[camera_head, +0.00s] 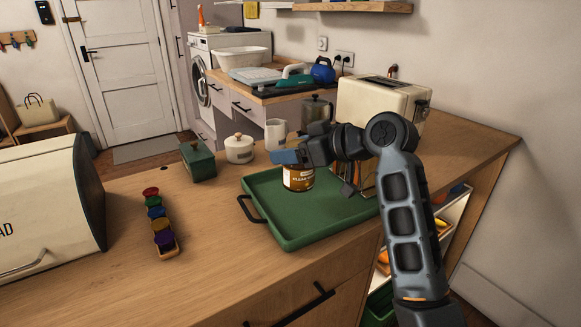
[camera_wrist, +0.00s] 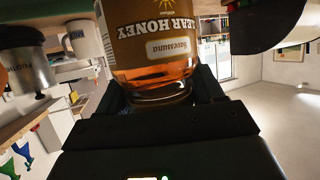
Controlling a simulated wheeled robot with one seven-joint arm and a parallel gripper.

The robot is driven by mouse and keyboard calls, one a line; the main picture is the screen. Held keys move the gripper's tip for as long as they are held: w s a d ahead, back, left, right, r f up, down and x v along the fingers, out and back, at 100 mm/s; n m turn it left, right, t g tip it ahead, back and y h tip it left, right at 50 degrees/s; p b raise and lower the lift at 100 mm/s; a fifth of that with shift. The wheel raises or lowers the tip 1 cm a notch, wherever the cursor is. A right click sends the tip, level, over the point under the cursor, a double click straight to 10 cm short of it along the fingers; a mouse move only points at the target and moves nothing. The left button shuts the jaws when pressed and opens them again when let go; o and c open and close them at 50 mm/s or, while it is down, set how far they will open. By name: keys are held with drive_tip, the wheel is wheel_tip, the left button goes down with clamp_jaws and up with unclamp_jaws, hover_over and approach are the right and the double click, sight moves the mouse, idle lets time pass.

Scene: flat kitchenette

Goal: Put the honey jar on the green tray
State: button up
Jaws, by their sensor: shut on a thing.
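The honey jar (camera_head: 299,178) has amber contents and a brown-and-white label; it shows close up and upside down in the wrist view (camera_wrist: 153,45), reading "Clear Honey". My gripper (camera_head: 287,157) is shut on the jar, with a finger on each side of it in the wrist view. The green tray (camera_head: 290,225) lies on the wooden counter and has a dark handle at its left. The jar appears upright over the tray's back part. I cannot tell whether its base touches the tray. My gripper hides the jar's top in the head view.
A cream toaster (camera_head: 375,103) stands behind my arm. A white mug (camera_head: 275,134), a lidded white pot (camera_head: 239,149) and a green box (camera_head: 198,160) stand behind the tray. A row of coloured jars (camera_head: 158,222) and a bread bin (camera_head: 50,205) are at left. The tray's front is bare.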

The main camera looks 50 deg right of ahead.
sight(291, 167)
drive_tip(key=shift+w+a+f, duration=0.2)
drive_tip(key=shift+w+f, duration=0.05)
drive_tip(key=shift+f, duration=1.85)
drive_tip(key=shift+f, duration=0.15)
drive_tip(key=o, duration=1.6)
drive_tip(key=shift+s, duration=0.2)
drive_tip(key=v, duration=1.1)
drive_tip(key=shift+s+d+r, duration=0.1)
drive_tip(key=shift+s+r, duration=0.15)
drive_tip(key=shift+r, duration=0.1)
drive_tip(key=shift+s, duration=0.1)
